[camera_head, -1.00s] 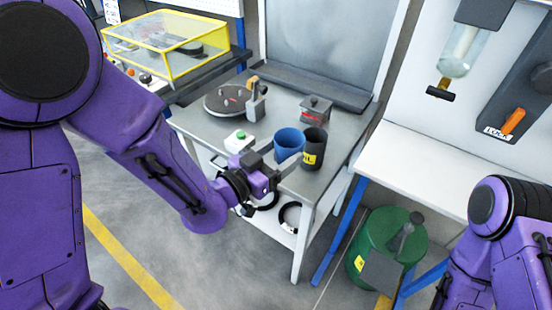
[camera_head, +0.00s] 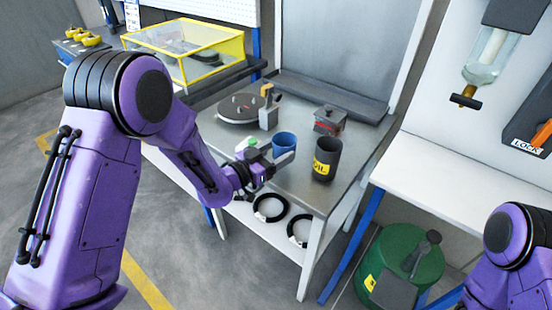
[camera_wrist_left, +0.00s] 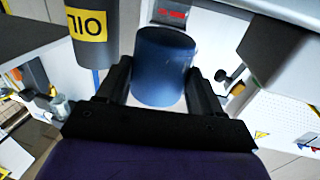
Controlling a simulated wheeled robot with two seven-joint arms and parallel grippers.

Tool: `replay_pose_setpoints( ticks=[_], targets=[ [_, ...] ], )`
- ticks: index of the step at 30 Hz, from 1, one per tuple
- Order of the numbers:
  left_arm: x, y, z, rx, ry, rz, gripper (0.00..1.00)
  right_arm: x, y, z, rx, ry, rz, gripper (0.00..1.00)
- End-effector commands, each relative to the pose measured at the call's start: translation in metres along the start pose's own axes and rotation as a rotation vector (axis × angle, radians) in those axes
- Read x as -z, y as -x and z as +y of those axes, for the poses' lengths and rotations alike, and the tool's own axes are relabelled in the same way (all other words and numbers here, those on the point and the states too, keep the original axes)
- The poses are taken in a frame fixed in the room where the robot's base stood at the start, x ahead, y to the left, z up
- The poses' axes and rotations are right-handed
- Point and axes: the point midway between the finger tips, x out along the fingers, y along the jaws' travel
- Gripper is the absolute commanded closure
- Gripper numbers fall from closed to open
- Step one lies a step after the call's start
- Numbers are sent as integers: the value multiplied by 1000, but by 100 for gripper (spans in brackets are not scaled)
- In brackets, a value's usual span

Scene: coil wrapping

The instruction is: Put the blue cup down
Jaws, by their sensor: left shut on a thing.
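The blue cup (camera_head: 284,142) is upright over the grey metal table (camera_head: 290,182), left of the dark oil container. My left gripper (camera_head: 280,160) is shut on the cup. In the left wrist view the blue cup (camera_wrist_left: 163,65) sits between the two black fingers. I cannot tell whether its base touches the table. My right gripper is out of view; only part of my right arm shows at the lower right.
A dark oil container (camera_head: 326,158) stands right of the cup. A small grey box (camera_head: 330,120), a round turntable (camera_head: 241,108) and a green-button box (camera_head: 253,145) are on the table. Black rings (camera_head: 270,207) lie on the lower shelf. A green drum (camera_head: 400,265) stands at right.

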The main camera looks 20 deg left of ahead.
Motion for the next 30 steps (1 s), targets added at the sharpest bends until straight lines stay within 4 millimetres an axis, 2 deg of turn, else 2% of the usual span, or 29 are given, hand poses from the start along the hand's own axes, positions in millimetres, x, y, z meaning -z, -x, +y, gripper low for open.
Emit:
replay_pose_setpoints(
  ticks=[3, 6, 19, 20, 30],
  targets=[
    [-22, -1, -3, 1, 3, -4, 70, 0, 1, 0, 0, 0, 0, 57],
    [-32, -1, -3, 1, 2, -1, 70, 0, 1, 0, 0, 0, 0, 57],
    [-40, -1, -2, 1, 0, 0, 70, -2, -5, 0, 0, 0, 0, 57],
    [-38, -1, -2, 1, 0, 0, 24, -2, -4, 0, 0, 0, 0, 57],
    [-33, -1, -2, 1, 0, 0, 23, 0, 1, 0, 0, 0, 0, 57]
  ],
)
